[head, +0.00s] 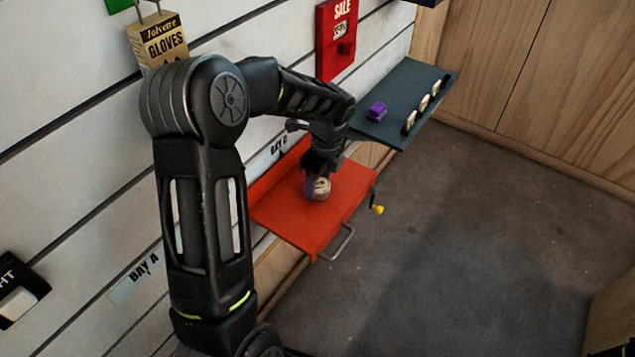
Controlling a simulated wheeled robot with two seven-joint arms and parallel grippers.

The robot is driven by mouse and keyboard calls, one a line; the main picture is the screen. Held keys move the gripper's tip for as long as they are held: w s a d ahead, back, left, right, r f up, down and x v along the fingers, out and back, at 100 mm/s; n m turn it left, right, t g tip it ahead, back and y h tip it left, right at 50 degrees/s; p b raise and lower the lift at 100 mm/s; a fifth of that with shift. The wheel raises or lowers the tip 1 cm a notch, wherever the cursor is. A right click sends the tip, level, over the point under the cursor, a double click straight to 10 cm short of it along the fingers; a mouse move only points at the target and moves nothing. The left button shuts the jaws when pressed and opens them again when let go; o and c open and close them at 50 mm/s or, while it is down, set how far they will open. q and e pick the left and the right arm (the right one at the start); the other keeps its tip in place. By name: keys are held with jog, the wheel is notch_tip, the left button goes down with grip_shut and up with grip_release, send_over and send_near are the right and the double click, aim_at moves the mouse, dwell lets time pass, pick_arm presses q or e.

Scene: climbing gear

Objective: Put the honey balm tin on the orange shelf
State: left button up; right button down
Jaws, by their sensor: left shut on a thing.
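The orange shelf (283,212) sticks out from the slatted wall in the middle of the head view. My left gripper (320,174) points down over it and is shut on a small round tin (321,188) with a pale face and a purple side. The tin is over the shelf's middle; I cannot tell whether its base touches the surface. The gripper hides its upper part, and its label is too small to read as honey balm. My right gripper is not in view.
A dark grey shelf (397,121) behind the orange one holds a purple item (377,110) and several carabiner-like pieces (424,103). Boxed gloves (158,40) hang on the wall.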

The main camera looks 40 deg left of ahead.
aim_at(324, 187)
pick_arm(q)
jog(key=shift+f, duration=0.15)
jog(key=o, duration=1.4)
notch_tip(324, 187, up, 12)
jog(key=d+p, duration=0.1)
jog(key=shift+d+p, duration=0.4)
